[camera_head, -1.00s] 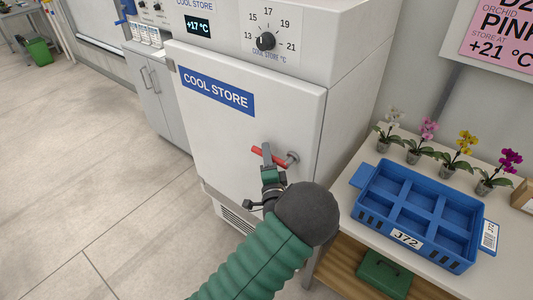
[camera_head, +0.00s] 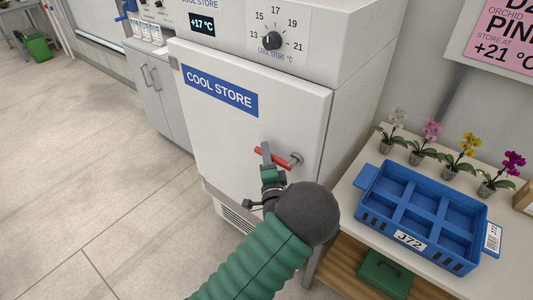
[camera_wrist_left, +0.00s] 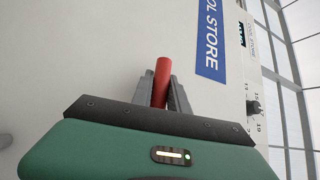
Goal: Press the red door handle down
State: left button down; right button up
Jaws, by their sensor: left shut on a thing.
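The red door handle (camera_head: 284,160) is a short lever on the white cool store door (camera_head: 225,130), joined to a grey pivot at its right end. In the head view it slopes slightly down to the right. My left gripper (camera_head: 265,153) is shut on the handle near its free left end. In the left wrist view the red handle (camera_wrist_left: 161,82) stands between the two grey fingers, with its tip showing above them. The door looks closed. My right gripper is not in view.
A table (camera_head: 342,208) to the right of the cool store holds a blue crate (camera_head: 368,212) and several potted orchids. A green box (camera_head: 385,272) sits on the shelf below. A temperature dial (camera_head: 272,40) is above the door. Open floor lies to the left.

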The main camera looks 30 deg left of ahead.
pick_arm(q)
jog(key=shift+d+f, duration=0.1)
jog(key=shift+f, duration=0.15)
jog(key=d+f+n+g+h+p, duration=0.4)
jog(key=f+n+g+h+p, duration=0.1)
jog(key=f+n+h+p, duration=0.2)
jog(key=shift+s+d+f+p, duration=0.25)
jog(key=shift+d+f+p, duration=0.05)
jog(key=shift+f+p, duration=0.1)
dwell(0.8)
dwell(0.3)
jog(key=c, duration=1.3)
grip_release()
jog(key=shift+w+r, duration=0.1)
jog(key=shift+r, duration=0.1)
